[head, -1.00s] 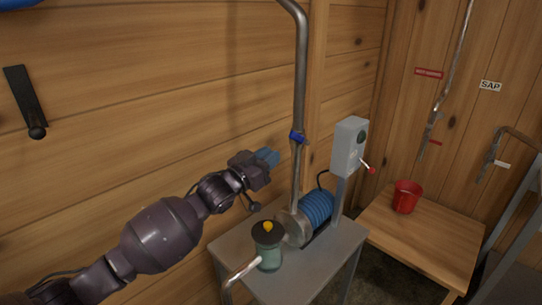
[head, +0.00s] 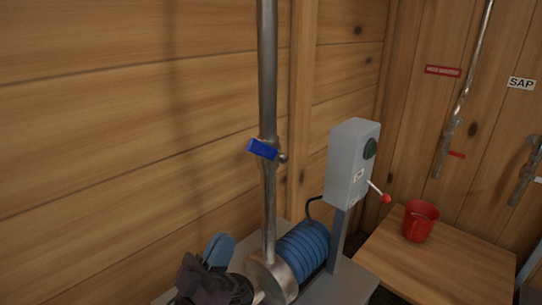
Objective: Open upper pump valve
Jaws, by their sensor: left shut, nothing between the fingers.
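The upper pump valve (head: 262,149) has a blue lever on the upright metal pipe (head: 268,75) above the pump. The lever lies crosswise to the pipe, sloping slightly down to the right. My left gripper (head: 218,249) is low in the picture, below and to the left of the valve and apart from it. Its blue fingers are together and empty, pointing up. The wrist is cut off by the bottom edge. My right gripper is not in view.
The blue ribbed pump motor (head: 303,248) sits on a grey stand beside the pipe foot. A grey switch box (head: 347,170) with a red-tipped lever stands right of the pipe. A red cup (head: 420,222) is on the wooden table (head: 440,270). The plank wall is close behind the pipe.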

